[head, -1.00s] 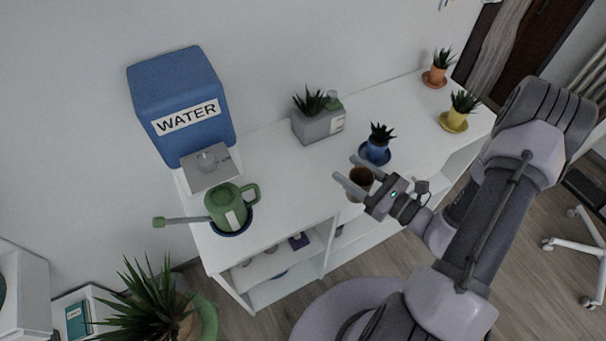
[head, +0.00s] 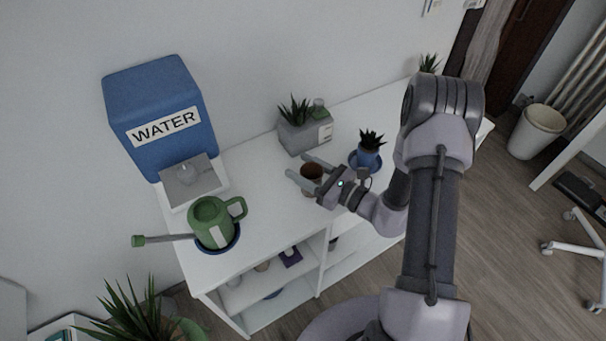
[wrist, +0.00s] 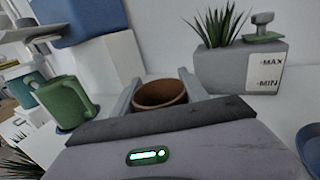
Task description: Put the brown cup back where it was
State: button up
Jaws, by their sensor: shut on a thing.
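The brown cup (head: 312,172) is between the two fingers of my gripper (head: 305,172), over the white desk top in the head view. In the wrist view the cup (wrist: 160,94) shows its open rim and brown inside between the fingers. My gripper is shut on it. The cup's lower part is hidden by my gripper, so I cannot tell whether it touches the desk. The cup is to the right of the green watering can and left of the blue pot.
The green watering can (head: 212,222) sits on a blue saucer at the left front. The blue water dispenser (head: 160,110) stands behind it. A grey planter (head: 303,137) is at the back, and a blue pot (head: 368,157) on a blue saucer is to the right. Bare white desk top (head: 268,195) lies between.

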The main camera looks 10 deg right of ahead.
jog(key=o, duration=1.5)
jog(key=shift+f, duration=0.5)
jog(key=shift+o, duration=0.2)
